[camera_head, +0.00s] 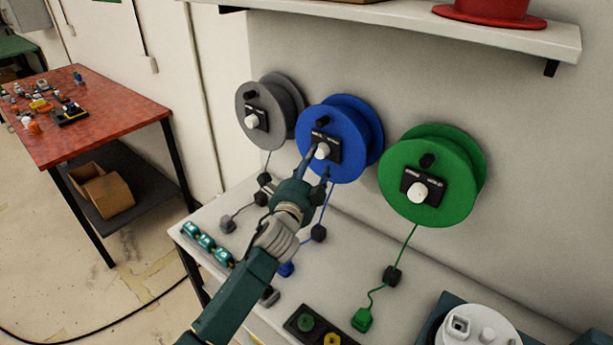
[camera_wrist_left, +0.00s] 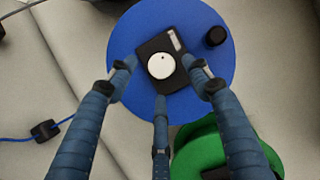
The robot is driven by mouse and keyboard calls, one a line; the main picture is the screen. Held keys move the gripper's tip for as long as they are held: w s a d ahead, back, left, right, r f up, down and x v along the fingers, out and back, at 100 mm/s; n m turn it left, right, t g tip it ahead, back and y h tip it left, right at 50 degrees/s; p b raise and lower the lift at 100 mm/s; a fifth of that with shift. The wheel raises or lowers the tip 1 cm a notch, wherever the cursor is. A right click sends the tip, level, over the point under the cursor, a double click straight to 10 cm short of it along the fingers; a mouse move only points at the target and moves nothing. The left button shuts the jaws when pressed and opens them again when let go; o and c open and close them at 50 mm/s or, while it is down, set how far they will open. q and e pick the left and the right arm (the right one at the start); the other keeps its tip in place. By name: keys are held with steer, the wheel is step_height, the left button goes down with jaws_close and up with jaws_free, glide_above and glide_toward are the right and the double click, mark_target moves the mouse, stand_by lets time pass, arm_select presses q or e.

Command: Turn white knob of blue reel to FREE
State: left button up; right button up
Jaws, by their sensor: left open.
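The blue reel (camera_head: 352,125) is mounted on the wall between a grey reel and a green reel. Its white knob (camera_head: 322,151) sits on a black plate (camera_head: 333,143) on the reel's face. My left gripper (camera_head: 318,167) is open in front of the blue reel. In the left wrist view its fingers (camera_wrist_left: 163,80) spread around the white knob (camera_wrist_left: 161,65), with a gap to the knob visible. The black plate (camera_wrist_left: 150,48) has a light label at its upper right, too small to read. A black crank handle (camera_wrist_left: 215,36) stands beside it. My right gripper is not in view.
The grey reel (camera_head: 262,130) and green reel (camera_head: 430,150) stand close on either side, each with its own white knob. Cords with black weights hang to the white bench (camera_head: 345,255). A shelf (camera_head: 450,28) juts out above. A red table (camera_head: 100,125) stands at left.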

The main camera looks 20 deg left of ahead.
arm_select(q)
steer(key=s, duration=0.6)
steer(key=shift+s, duration=0.35)
steer(key=s+a+f+n+g+y, duration=0.15)
steer(key=s+f+n+g, duration=0.65)
steer(key=s+f, duration=0.8)
steer(key=s+d+f+n+g+h, duration=0.1)
steer(key=s+d+f+n+g, duration=0.2)
steer(key=s, duration=0.8)
steer(key=s+f+n+g+h, duration=0.2)
steer(key=s+f+n+g, duration=0.25)
steer(key=s, duration=0.75)
step_height(320, 180, down, 33)
steer(key=s+b, duration=0.3)
steer(key=b, duration=0.3)
steer(key=s+a+f+g+b, duration=0.1)
steer(key=s+a+f+b, duration=0.2)
steer(key=s+f, duration=1.3)
step_height(320, 180, down, 2)
steer(key=shift+f, duration=0.1)
